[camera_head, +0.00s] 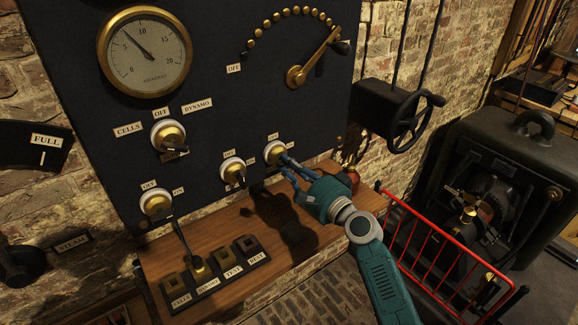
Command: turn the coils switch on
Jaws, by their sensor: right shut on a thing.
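A dark control panel (215,80) carries several round white-and-brass switches. My right gripper (287,164) is at the rightmost switch (273,150) of the lower row, its teal fingers shut on that switch's small handle, which they mostly hide. An OFF label sits above this switch; I cannot read a name on it, so I cannot tell from print whether it is the coils switch. The middle switch (232,168) and the left switch (156,202), marked OFF and ON, are untouched. My left gripper is not in view.
A gauge (145,50) and a CELLS/OFF/DYNAMO selector (168,134) are above left. A brass lever (312,60) is at upper right. A wooden shelf (225,225) below holds a labelled block (222,270). A handwheel (412,120) and a red rail (445,250) stand right.

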